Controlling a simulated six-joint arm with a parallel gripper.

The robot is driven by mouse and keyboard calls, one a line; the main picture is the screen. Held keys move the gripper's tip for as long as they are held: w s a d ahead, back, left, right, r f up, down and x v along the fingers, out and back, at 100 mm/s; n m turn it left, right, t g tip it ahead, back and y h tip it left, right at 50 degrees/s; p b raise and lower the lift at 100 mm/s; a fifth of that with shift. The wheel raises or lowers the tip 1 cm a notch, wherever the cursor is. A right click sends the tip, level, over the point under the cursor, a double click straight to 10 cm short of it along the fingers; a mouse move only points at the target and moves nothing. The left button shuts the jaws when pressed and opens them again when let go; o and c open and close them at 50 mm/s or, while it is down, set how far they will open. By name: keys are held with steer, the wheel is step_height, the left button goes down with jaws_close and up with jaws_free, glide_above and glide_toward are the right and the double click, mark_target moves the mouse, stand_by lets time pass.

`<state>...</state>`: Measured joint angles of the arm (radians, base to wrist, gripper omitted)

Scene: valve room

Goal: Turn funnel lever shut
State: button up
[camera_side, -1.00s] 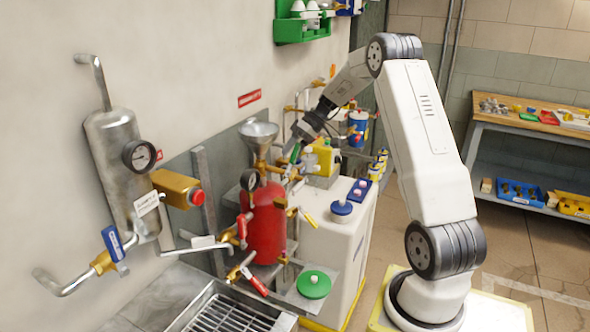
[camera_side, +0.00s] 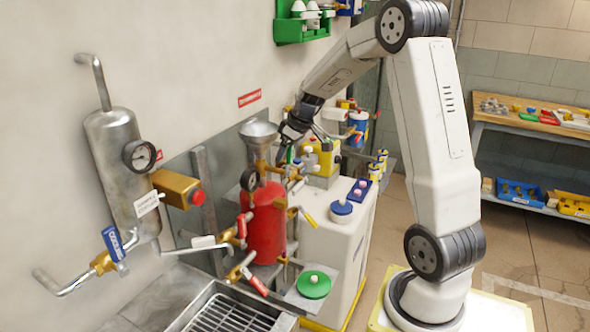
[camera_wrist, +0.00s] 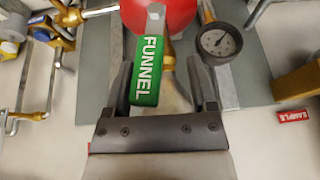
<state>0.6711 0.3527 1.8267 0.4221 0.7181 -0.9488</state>
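The funnel lever has a green grip marked FUNNEL (camera_wrist: 147,72) in the wrist view. It lies lengthwise between the two fingers of my gripper (camera_wrist: 162,75), closer to the left finger. A gap shows between the lever and the right finger, so my gripper is open around it. In the side view my gripper (camera_side: 284,150) points down just right of the metal funnel (camera_side: 258,130), above the red tank (camera_side: 265,222). The green grip is mostly hidden there by my gripper. A brass fitting shows behind the lever in the wrist view.
A pressure gauge (camera_wrist: 217,40) stands close to the right finger in the wrist view. Brass pipes (camera_wrist: 68,15) lie at the left. In the side view, a white cabinet (camera_side: 335,235) with a blue knob (camera_side: 341,208) stands right of the tank.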

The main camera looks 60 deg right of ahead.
steer(key=shift+a+r, duration=0.15)
steer(key=shift+a, duration=0.05)
steer(key=v, duration=0.7)
steer(key=s+a+f, duration=0.2)
steer(key=a+f, duration=0.2)
steer(key=a, duration=0.4)
steer(key=s+a+f+g, duration=0.1)
steer(key=s+a+f, duration=0.2)
steer(key=a, duration=0.5)
steer(key=s+a+f, duration=0.2)
steer(key=a+f, duration=0.4)
steer(key=a, duration=0.2)
steer(key=shift+s+g, duration=0.4)
